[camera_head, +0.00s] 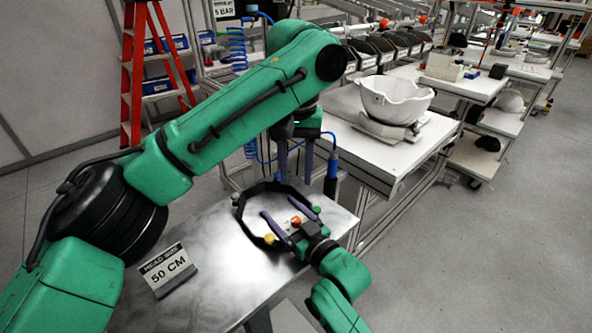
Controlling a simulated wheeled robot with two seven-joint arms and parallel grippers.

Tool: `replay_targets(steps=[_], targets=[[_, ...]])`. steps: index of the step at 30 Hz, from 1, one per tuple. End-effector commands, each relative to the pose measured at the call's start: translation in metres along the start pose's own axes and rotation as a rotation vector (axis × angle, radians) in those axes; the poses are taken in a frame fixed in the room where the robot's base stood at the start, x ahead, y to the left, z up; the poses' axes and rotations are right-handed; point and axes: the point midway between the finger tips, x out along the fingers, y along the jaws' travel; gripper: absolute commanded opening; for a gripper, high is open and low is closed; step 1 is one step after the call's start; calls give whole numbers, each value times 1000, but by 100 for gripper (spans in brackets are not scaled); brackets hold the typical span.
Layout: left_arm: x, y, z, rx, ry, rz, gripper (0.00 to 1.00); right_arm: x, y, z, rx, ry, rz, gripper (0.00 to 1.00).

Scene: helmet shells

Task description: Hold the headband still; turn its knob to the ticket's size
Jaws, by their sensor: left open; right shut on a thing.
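The black headband (240,212) is an open angular ring above the metal table. A small red knob (296,221) shows at its near side, with a yellow spot and a green spot to either side. My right gripper (279,202) comes in from the lower right, its two purple fingers spread across the near part of the headband, and is shut on it; the exact contact is hard to see. My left gripper (295,178) hangs open and empty, pointing down above the far side of the headband. The ticket (167,270) stands on the table at left and reads "HEAD SIZE 50 CM".
The metal table (215,295) is bare around the ticket. A white bench (345,140) behind it holds a white helmet shell (397,98). A red ladder (133,75) stands at back left. Blue coiled hoses hang near my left arm.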

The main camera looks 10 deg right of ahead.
Motion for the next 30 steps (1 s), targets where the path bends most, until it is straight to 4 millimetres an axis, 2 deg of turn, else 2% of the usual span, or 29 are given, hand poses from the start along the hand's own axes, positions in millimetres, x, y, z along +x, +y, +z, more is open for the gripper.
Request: replay_targets(steps=[8, 9, 10, 20, 23, 30], targets=[[0, 0, 0, 1, 0, 0, 41, 0, 0, 1, 1, -1, 0, 26], [0, 0, 0, 1, 0, 0, 41, 0, 0, 1, 1, -1, 0, 88], [0, 0, 0, 1, 0, 0, 41, 0, 0, 1, 1, -1, 0, 100], [0, 0, 0, 1, 0, 0, 41, -5, 0, 1, 0, -1, 1, 100], [0, 0, 0, 1, 0, 0, 41, -19, 0, 1, 0, -1, 1, 100], [0, 0, 0, 1, 0, 0, 41, -77, 0, 2, 1, -5, 0, 100]])
